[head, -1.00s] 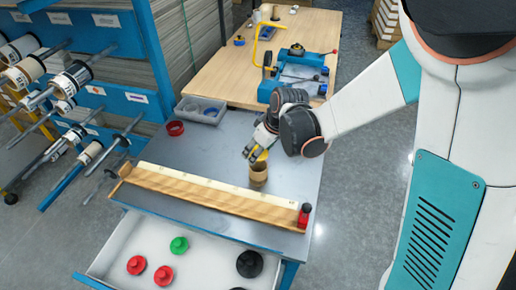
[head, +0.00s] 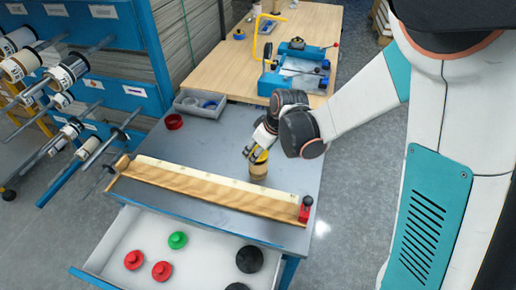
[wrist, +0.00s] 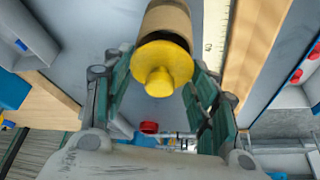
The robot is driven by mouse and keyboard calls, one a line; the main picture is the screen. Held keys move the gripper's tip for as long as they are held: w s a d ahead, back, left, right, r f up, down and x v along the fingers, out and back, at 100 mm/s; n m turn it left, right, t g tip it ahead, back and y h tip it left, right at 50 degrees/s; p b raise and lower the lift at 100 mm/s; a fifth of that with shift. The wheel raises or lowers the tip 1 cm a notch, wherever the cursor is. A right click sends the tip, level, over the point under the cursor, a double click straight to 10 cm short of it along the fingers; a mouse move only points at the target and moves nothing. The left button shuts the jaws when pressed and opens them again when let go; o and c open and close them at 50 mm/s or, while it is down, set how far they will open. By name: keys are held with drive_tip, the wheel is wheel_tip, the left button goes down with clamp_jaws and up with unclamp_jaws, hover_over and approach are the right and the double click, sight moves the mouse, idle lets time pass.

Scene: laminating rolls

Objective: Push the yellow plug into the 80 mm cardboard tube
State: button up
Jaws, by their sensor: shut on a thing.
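The yellow plug (wrist: 160,68), with a wide flange and a small knob, is between the fingers of my gripper (wrist: 162,100), which is shut on it. The cardboard tube (wrist: 168,18) is a short brown cylinder directly beyond the plug in the wrist view. In the head view the tube (head: 258,171) stands upright on the grey bench, and the plug (head: 261,157) is at its top end under my gripper (head: 258,154). The flange covers the tube's mouth from the wrist camera, so I cannot tell how far the plug is inside.
A long wooden rule (head: 210,190) with a red stop (head: 305,210) lies in front of the tube. An open drawer (head: 205,262) holds red, green and black plugs. A red ring (head: 174,121) and a grey tray (head: 200,104) sit behind left. Bare bench (head: 215,148) lies left of the tube.

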drive_tip(key=shift+s+f+b, duration=0.2)
drive_tip(key=shift+f+b, duration=0.6)
drive_tip(key=shift+f, duration=0.4)
drive_tip(key=shift+c, duration=0.8)
drive_tip(key=shift+o, duration=0.2)
drive_tip(key=shift+d, duration=0.1)
drive_tip(key=o, duration=1.5)
drive_tip(key=shift+w+f, duration=0.1)
drive_tip(key=shift+w, duration=0.05)
